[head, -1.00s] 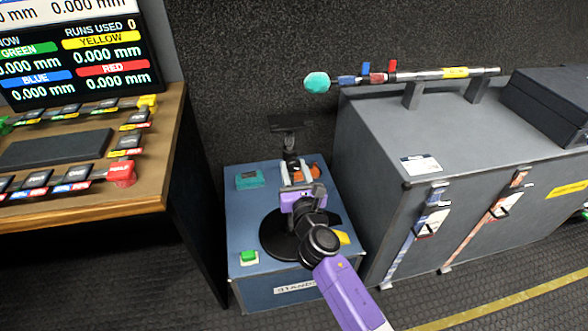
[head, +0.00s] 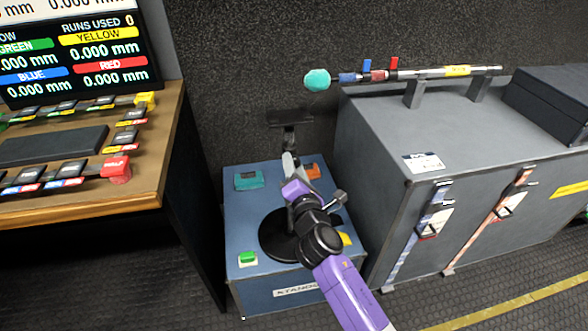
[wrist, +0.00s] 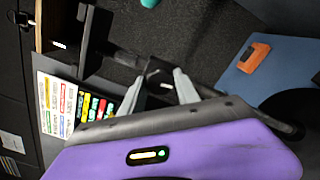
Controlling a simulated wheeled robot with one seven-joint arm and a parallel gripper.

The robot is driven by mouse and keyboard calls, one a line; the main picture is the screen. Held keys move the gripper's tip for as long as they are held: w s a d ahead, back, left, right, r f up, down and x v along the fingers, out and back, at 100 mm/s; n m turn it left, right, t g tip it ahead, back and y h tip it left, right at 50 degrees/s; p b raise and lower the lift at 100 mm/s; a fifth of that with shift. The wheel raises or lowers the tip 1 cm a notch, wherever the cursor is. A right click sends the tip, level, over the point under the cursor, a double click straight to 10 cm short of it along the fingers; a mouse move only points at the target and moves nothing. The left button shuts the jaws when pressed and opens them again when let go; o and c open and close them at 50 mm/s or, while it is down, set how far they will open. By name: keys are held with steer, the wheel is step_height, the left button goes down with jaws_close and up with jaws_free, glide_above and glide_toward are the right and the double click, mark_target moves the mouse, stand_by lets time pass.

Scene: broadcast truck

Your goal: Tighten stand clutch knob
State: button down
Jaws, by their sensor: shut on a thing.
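The stand has a round black base (head: 277,236), a dark pole (head: 289,140) and a flat black top plate (head: 288,117). My purple gripper (head: 289,163) reaches the pole from the front, partway up, and hides much of it. In the wrist view its two grey fingers (wrist: 160,82) stand on either side of a small dark clutch knob (wrist: 158,70) with a pale mark, at the pole. The gripper is shut on this knob. Its exact shape is mostly hidden by the fingers.
The stand is on a blue case (head: 240,215) with a teal block (head: 249,180), an orange block (head: 313,171) and a green button (head: 248,257). A grey cabinet (head: 375,160) stands close on the right, a wooden desk (head: 150,190) on the left.

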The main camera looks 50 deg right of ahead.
steer(key=shift+f+m+b, duration=0.15)
steer(key=shift+m+b, duration=4.85)
steer(key=shift+m, duration=4.6)
steer(key=c, duration=0.9)
jaws_free()
